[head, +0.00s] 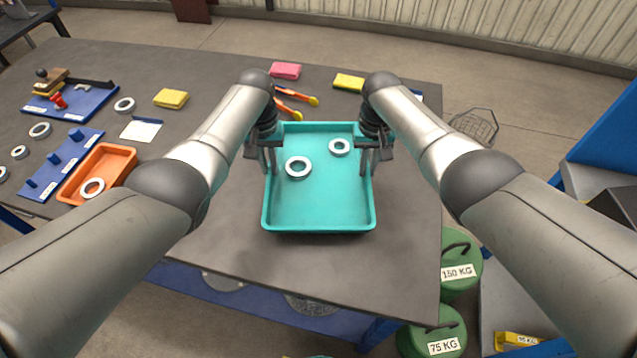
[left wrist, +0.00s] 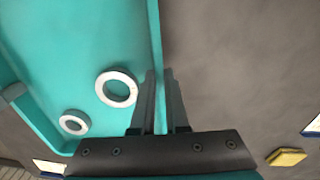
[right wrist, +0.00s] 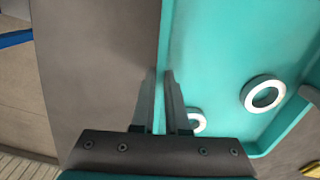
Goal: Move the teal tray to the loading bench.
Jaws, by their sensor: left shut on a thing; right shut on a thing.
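The teal tray (head: 318,205) sits on or just above the dark table near its front right part; I cannot tell whether it touches. Two pale rings lie in it, one at the left (head: 298,167) and one near the back (head: 340,146). My left gripper (head: 268,168) is shut on the tray's left wall, which runs between its fingers in the left wrist view (left wrist: 160,90). My right gripper (head: 370,168) is shut on the tray's right wall, also seen between the fingers in the right wrist view (right wrist: 160,90). My wrists hide parts of the tray's back corners.
The dark table (head: 220,245) is bare in front of the tray. Orange-handled tools and a pink sponge (head: 286,71) lie behind. Green weights (head: 460,262) stand below the right edge.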

